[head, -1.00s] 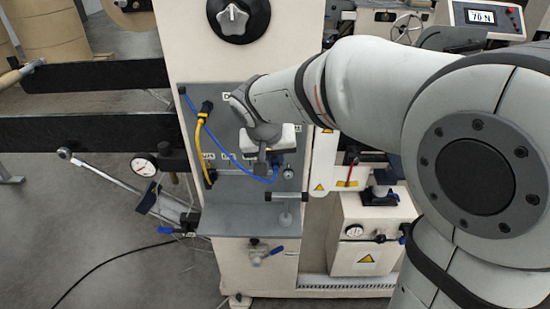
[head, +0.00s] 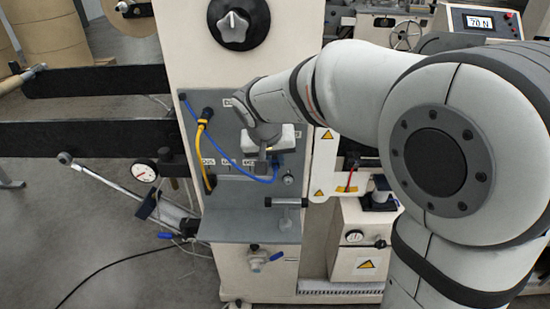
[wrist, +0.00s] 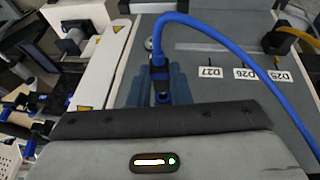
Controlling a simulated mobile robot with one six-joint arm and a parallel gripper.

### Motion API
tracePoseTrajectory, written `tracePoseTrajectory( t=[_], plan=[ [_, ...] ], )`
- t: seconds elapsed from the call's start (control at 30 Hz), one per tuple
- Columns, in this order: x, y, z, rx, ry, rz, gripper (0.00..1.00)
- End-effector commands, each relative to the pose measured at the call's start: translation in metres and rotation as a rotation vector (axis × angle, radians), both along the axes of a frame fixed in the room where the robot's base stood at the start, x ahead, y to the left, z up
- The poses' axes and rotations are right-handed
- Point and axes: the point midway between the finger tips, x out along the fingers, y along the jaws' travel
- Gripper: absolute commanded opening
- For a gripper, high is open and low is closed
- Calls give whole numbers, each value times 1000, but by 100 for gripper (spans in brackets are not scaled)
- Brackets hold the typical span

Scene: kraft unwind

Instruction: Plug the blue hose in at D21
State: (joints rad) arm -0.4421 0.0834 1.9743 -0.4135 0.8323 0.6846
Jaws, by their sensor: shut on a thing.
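The blue hose (head: 228,167) hangs in a loop in front of the grey panel (head: 222,225), from the panel's upper left to my gripper (head: 263,165). In the wrist view the hose (wrist: 215,40) arcs from the right to its plug end (wrist: 159,64), between my gripper's fingers (wrist: 162,88). The gripper is shut on that end. I cannot tell whether the plug touches the panel. Labels D27 (wrist: 210,71), D26 (wrist: 245,74) and D25 (wrist: 281,76) show upside down there. An upper label (head: 229,103) is partly hidden by my arm; no D21 label is readable.
A yellow hose (head: 203,140) is on the panel's left side. A small metal knob (head: 288,180) is right of my gripper, and a black-ended handle (head: 285,202) sticks out below. A white bracket with warning signs (head: 325,165) stands close on the right.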

Motion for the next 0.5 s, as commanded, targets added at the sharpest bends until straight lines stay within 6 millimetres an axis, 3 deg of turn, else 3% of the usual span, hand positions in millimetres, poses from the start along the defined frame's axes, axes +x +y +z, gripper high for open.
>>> tracePoseTrajectory(
  t=[0.5],
  plan=[
    [5,-1,0,1,0,-2,0]
  ],
)
